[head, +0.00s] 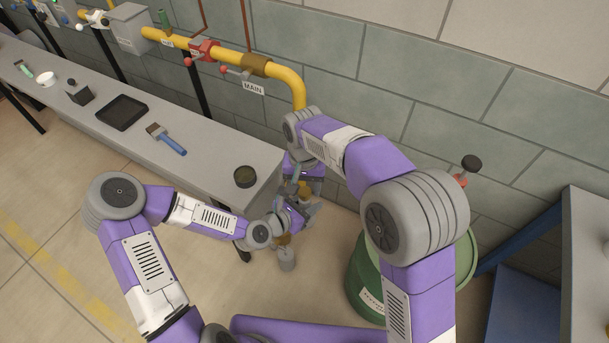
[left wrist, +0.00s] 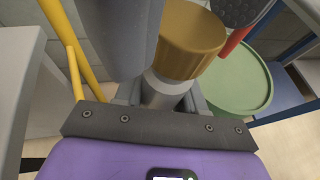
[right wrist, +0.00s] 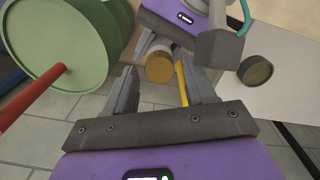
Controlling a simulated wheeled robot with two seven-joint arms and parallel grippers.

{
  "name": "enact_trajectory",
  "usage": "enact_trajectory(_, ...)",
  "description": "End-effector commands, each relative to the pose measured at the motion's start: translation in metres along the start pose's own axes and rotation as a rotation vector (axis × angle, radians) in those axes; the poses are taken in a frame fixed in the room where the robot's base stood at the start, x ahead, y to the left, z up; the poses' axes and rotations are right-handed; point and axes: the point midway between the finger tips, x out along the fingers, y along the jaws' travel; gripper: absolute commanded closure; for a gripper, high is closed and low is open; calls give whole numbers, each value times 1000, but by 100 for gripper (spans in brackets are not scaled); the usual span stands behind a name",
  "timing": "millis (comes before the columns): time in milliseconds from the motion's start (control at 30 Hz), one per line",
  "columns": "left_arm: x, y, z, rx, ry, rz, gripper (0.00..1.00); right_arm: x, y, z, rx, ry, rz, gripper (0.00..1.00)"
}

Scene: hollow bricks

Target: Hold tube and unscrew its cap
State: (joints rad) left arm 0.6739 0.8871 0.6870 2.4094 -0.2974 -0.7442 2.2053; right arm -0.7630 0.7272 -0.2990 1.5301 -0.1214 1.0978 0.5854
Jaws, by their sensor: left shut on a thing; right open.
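The tube (left wrist: 165,90) is grey with a ridged gold-brown cap (left wrist: 190,38) on its end. My left gripper (head: 292,216) is shut on the tube beside the bench end; its fingers hide part of the tube. The cap also shows in the head view (head: 304,189) and in the right wrist view (right wrist: 160,69). My right gripper (right wrist: 157,75) is open, pointing at the cap from above, with one finger to each side of it in the picture. I cannot tell whether the fingers touch the cap.
A grey bench (head: 207,150) holds a dark round dish (head: 244,176), a brush (head: 167,139) and a black tray (head: 122,112). A yellow pipe (head: 285,76) runs along the wall. A green drum (head: 364,275) stands to the right, with a blue-framed table (head: 585,230) beyond.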

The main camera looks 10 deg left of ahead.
Motion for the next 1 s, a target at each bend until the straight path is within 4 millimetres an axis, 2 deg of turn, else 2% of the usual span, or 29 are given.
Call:
enact_trajectory(133, 0, 0, 1, 1, -2, 0, 100, 10, 0, 0, 1, 0, 0, 45)
enact_trajectory(433, 0, 0, 1, 1, -2, 0, 100, 12, 0, 0, 0, 1, -1, 46)
enact_trajectory(700, 0, 0, 1, 1, -2, 0, 100, 12, 0, 0, -1, 1, -1, 88)
enact_trajectory(800, 0, 0, 1, 2, -2, 0, 100, 11, 0, 0, -1, 1, -1, 100)
enact_trajectory(900, 0, 0, 1, 2, -2, 0, 100, 11, 0, 0, -23, 0, -1, 100)
enact_trajectory(1000, 0, 0, 1, 2, -2, 0, 100, 12, 0, 0, -139, -1, -2, 100)
